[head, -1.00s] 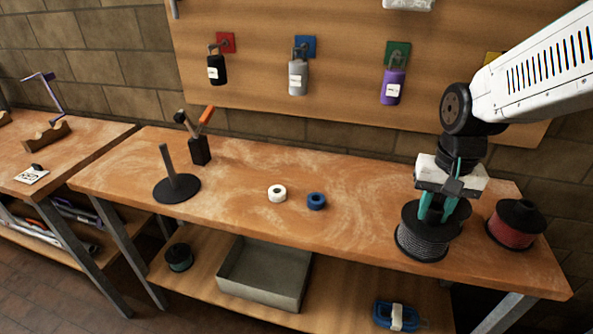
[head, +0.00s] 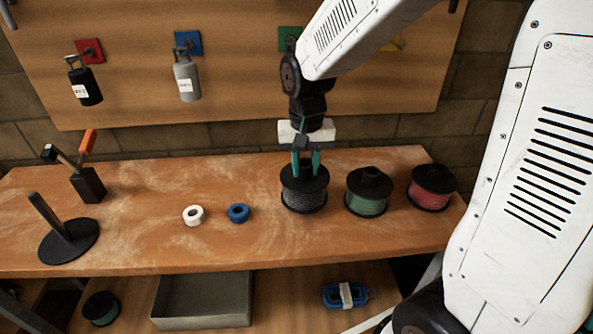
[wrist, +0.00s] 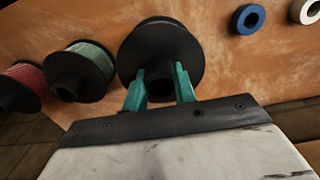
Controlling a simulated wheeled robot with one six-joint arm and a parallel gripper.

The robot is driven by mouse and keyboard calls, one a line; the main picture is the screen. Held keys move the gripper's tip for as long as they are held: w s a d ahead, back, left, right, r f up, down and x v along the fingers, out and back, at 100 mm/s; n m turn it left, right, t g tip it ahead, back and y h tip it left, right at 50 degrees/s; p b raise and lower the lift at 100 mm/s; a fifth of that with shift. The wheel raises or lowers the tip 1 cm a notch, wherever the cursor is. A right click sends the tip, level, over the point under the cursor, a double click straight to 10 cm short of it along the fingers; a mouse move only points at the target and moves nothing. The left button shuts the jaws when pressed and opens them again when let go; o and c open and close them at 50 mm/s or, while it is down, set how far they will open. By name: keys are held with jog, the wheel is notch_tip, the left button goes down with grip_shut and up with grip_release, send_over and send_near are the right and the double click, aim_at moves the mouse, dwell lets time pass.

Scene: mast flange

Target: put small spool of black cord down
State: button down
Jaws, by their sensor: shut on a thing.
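The small spool of black cord (head: 303,195) has black flanges and dark grey-black cord. It is upright at or just above the wooden bench; I cannot tell if it touches. My gripper (head: 307,168) comes down from above with its teal fingers shut on the spool's top. In the wrist view the spool's black flange (wrist: 160,45) lies between and beyond the fingers (wrist: 160,85). The spool's underside is hidden.
A green spool (head: 367,192) and a red spool (head: 431,187) stand to the right. A blue tape roll (head: 238,213) and a white one (head: 193,215) lie to the left. A black post on a round base (head: 68,241) stands far left. The bench (head: 150,215) has bare room between.

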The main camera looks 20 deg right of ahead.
jog(key=shift+w+a+f, duration=0.15)
jog(key=shift+w+f, duration=0.15)
jog(key=shift+f, duration=0.6)
jog(key=shift+w+a+f, duration=0.1)
jog(key=shift+w+f, duration=0.15)
jog(key=shift+f, duration=0.65)
jog(key=shift+f, duration=0.15)
jog(key=c, duration=1.1)
grip_release()
notch_tip(320, 180, up, 16)
jog(key=n, duration=0.2)
send_over(301, 176)
jog(key=s+d, duration=0.3)
jog(key=s, duration=0.5)
jog(key=shift+n+t, duration=0.6)
jog(key=shift+n, duration=0.2)
jog(key=s, duration=0.4)
jog(key=s+f, duration=0.1)
jog(key=s, duration=0.3)
jog(key=s+d, duration=0.1)
jog(key=s, duration=0.3)
jog(key=shift+s+d+f, duration=0.1)
jog(key=shift+s+f, duration=0.05)
